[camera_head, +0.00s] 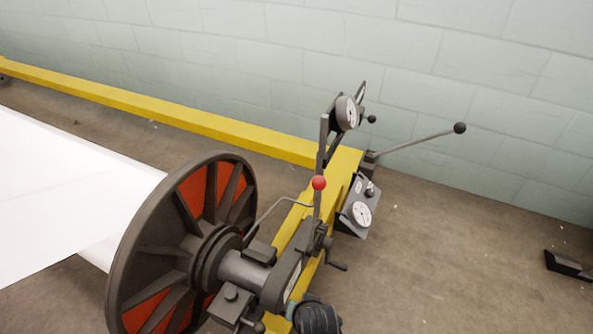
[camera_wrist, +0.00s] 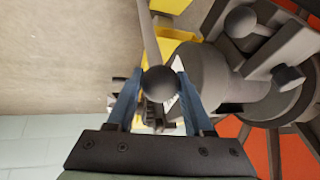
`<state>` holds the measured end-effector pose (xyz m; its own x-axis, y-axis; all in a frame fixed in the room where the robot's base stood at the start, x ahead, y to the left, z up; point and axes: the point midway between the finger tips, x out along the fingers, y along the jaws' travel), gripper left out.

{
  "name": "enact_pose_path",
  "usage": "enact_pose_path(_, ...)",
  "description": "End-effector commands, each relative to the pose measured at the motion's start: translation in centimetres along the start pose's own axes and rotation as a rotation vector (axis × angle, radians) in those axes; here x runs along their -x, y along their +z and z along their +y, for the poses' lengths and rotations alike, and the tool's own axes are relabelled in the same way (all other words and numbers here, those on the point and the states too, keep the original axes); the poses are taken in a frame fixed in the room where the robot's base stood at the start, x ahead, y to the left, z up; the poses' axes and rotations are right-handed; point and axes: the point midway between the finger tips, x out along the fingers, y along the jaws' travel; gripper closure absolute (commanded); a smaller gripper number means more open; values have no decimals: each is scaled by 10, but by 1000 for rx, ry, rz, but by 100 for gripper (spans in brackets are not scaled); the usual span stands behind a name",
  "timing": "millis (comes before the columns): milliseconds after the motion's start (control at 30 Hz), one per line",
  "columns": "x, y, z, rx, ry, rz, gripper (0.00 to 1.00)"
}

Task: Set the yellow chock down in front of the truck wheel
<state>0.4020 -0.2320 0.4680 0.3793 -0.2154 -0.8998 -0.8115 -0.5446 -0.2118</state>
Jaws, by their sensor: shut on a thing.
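In the wrist view my gripper (camera_wrist: 158,80) has its two blue fingers closed around the black ball knob (camera_wrist: 158,84) at the end of a grey lever (camera_wrist: 147,35). The lever runs from the knob to the top edge. No separate yellow chock or truck wheel can be told in either view. The yellow thing in the head view is a long floor rail with a cross piece (camera_head: 343,165).
A large dark flanged wheel with orange-red panels (camera_head: 213,245) carries a white sheet (camera_head: 60,195). Gauges (camera_head: 361,214), a red-knobbed lever (camera_head: 319,183) and a long black-knobbed lever (camera_head: 460,128) stand to its right. A pale block wall (camera_head: 400,60) is behind. Floor at the right is mostly clear.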

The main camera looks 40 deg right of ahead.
Motion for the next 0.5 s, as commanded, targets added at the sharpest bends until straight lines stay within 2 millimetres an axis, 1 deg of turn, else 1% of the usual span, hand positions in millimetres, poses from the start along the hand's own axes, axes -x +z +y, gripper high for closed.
enact_pose_path(33, -6, -1, -1, -2, -6, 10, 100)
enact_pose_path(267, -18, 4, 2, -2, -6, 10, 100)
enact_pose_path(400, -36, 11, 7, -3, -6, 9, 100)
enact_pose_path(500, -45, 15, 9, -2, -6, 10, 100)
